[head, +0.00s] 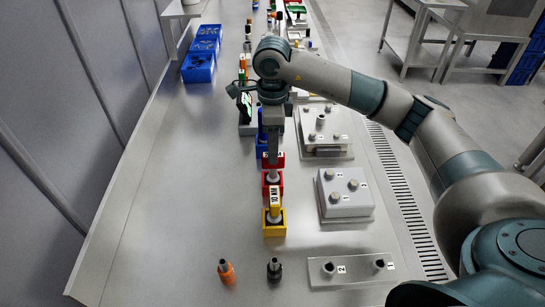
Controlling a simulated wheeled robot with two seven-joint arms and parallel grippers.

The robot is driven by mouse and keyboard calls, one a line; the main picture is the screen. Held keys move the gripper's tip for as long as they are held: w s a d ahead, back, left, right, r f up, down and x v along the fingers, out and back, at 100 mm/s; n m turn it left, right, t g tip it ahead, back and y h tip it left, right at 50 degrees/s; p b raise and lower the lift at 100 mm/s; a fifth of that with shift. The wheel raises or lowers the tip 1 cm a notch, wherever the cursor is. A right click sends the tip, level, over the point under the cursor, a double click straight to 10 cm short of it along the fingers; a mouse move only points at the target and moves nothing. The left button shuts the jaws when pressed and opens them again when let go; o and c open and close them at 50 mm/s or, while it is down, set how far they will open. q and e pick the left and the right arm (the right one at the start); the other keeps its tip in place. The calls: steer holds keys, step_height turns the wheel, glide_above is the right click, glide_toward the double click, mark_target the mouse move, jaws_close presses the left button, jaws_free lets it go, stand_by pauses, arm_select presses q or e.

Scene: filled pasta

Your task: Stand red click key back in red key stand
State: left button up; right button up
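My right gripper (273,158) points straight down at the row of key stands. Its fingers show as one narrow dark bar, so the gap between them is hidden. A red piece with a pale label, likely the red click key (281,160), shows around the fingertips. Just below it in the picture is the red key stand (272,191), with a grey round part at its top. I cannot tell whether the key is seated in the stand or held just above it. My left gripper is out of view.
In front is a yellow stand (274,230) with an upright yellow key (275,200). Behind is a blue stand (261,150). Grey fixtures (345,205) and a clear plate (350,270) stand to the right. Orange (226,273) and black (274,270) pieces stand near.

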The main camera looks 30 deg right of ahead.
step_height(320, 180, up, 7)
steer(key=shift+f+b, duration=0.1)
steer(key=shift+b, duration=0.95)
steer(key=shift+r, duration=0.7)
